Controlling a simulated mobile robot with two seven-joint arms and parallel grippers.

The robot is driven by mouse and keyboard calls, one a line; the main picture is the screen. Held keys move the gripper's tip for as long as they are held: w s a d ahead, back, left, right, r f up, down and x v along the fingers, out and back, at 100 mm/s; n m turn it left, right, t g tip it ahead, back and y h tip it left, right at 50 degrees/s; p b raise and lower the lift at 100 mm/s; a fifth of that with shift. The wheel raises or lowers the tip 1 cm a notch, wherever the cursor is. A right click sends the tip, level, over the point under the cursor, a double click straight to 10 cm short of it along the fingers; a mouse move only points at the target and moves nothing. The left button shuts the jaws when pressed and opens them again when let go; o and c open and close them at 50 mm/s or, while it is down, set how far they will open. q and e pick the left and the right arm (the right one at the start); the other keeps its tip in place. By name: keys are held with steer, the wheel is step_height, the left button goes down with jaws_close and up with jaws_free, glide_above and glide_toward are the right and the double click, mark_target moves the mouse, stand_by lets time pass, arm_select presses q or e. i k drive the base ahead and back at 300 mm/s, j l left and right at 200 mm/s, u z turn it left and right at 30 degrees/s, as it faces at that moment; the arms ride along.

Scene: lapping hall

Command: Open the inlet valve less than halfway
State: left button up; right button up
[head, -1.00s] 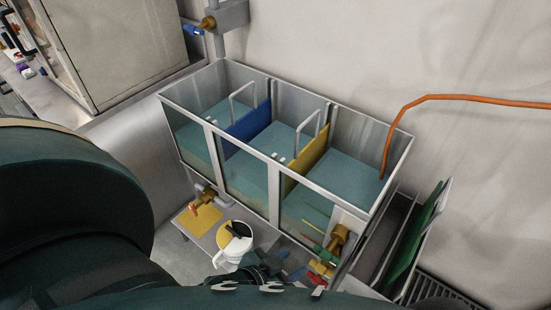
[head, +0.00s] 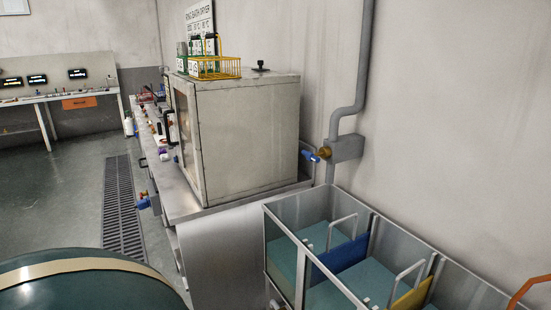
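A brass valve (head: 324,153) with a blue handle (head: 311,155) sits on a grey box at the wall pipe, above the back left corner of the tank. The handle points left toward the dryer cabinet; I cannot tell how far the valve is open. No label tells which is the inlet valve.
The tank (head: 285,229), with teal liquid and blue and yellow dividers (head: 342,257), stands at lower right. The dryer cabinet (head: 250,135) stands on the steel bench (head: 180,205), with a yellow wire rack (head: 213,67) on top. Open floor (head: 65,190) and a drain grate (head: 120,205) lie left.

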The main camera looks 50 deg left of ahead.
mark_target(311, 156)
steer(key=u, duration=1.25)
steer(key=k, duration=0.15)
steer(key=k+z, duration=0.3)
steer(key=k+l+z, duration=0.1)
steer(key=z, duration=0.2)
steer(key=j+z, duration=0.15)
steer(key=z, duration=1.45)
steer(key=k+j, duration=0.1)
steer(key=j, duration=1.1)
steer(key=k+j, duration=0.15)
steer(key=j, duration=0.45)
steer(key=k+j, duration=0.1)
steer(key=j, duration=1.1)
steer(key=k+j, duration=0.15)
steer(key=j, duration=1.05)
steer(key=k+z, duration=0.05)
